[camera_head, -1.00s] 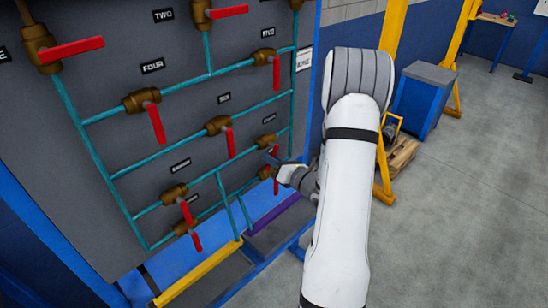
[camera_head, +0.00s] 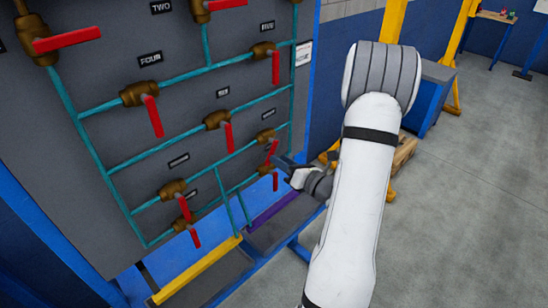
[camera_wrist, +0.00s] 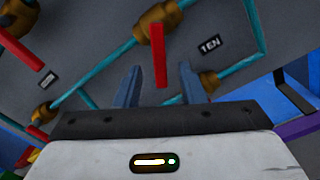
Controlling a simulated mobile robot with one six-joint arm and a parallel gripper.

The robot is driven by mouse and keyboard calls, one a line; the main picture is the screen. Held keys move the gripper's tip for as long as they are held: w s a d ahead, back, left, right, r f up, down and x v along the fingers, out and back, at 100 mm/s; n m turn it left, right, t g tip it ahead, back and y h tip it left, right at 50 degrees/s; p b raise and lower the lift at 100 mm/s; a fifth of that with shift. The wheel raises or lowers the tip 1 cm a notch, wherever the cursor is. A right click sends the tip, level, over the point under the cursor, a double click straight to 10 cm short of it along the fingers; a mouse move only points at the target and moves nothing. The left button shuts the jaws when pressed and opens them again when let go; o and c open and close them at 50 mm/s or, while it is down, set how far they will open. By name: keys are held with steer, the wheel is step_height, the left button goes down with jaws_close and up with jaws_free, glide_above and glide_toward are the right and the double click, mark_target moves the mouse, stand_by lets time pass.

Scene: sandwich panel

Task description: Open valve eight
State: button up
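A panel valve with a brown body (camera_head: 265,135) and a red handle (camera_head: 271,152) is just left of my gripper (camera_head: 284,162) in the head view. The label above it is too blurred to read. In the wrist view, a red handle (camera_wrist: 159,55) hangs from a brown valve body (camera_wrist: 156,22) and shows between the fingertips of my gripper (camera_wrist: 159,82). The fingers are apart, with a gap on both sides of the handle. How deep the handle sits between them is unclear. A "TEN" label (camera_wrist: 210,45) is right of the handle.
Another red handle (camera_head: 275,181) hangs just below my gripper. Teal pipes and several other red-handled valves cover the grey panel (camera_head: 105,110). A yellow bar (camera_head: 197,272) and a purple strip (camera_head: 272,211) run along the panel's foot. Open floor (camera_head: 465,200) lies to the right.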

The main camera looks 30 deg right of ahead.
steer(key=shift+v, duration=1.25)
